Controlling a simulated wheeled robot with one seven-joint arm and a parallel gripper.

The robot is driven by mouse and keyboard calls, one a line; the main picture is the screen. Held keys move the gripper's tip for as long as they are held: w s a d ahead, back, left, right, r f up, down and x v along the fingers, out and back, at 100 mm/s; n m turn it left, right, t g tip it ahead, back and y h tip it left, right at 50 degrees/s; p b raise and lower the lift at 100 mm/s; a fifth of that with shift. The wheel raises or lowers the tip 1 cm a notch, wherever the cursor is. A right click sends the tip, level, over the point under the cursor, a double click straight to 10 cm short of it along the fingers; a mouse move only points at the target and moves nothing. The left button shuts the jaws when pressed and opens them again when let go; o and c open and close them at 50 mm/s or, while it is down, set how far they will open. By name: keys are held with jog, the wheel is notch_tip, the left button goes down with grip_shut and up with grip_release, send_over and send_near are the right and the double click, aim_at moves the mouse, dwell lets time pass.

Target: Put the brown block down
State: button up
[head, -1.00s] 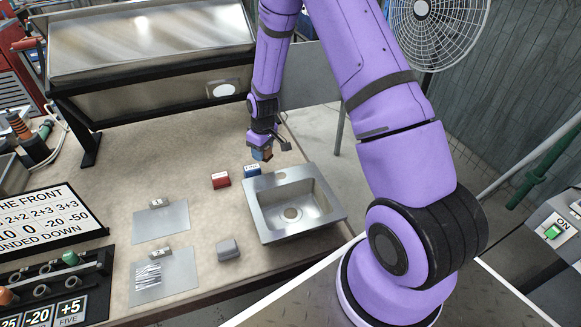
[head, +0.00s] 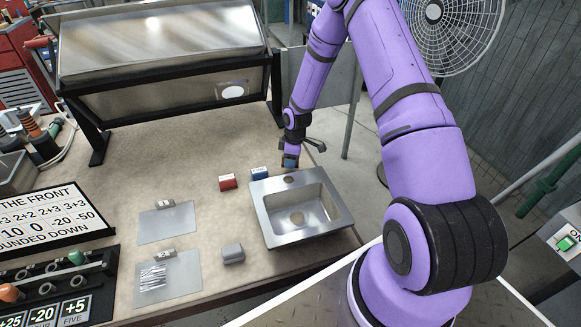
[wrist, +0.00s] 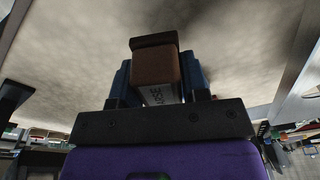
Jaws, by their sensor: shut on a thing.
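The brown block (wrist: 155,68) shows in the wrist view between the blue fingers of my gripper (wrist: 155,85), which is shut on it. In the head view my gripper (head: 290,161) is at the back edge of the metal sink (head: 263,225), near the table's right edge. The block cannot be made out clearly there. Its height above the table is hard to tell.
A blue block (head: 259,174) and a red block (head: 228,182) stand left of my gripper. A grey block (head: 233,253) sits left of the sink. Two metal sheets (head: 180,224) lie further left. A large metal-fronted case (head: 160,45) stands behind. The middle table is clear.

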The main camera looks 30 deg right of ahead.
jog(key=shift+f, duration=1.8)
jog(key=shift+f, duration=0.15)
jog(key=o, duration=1.1)
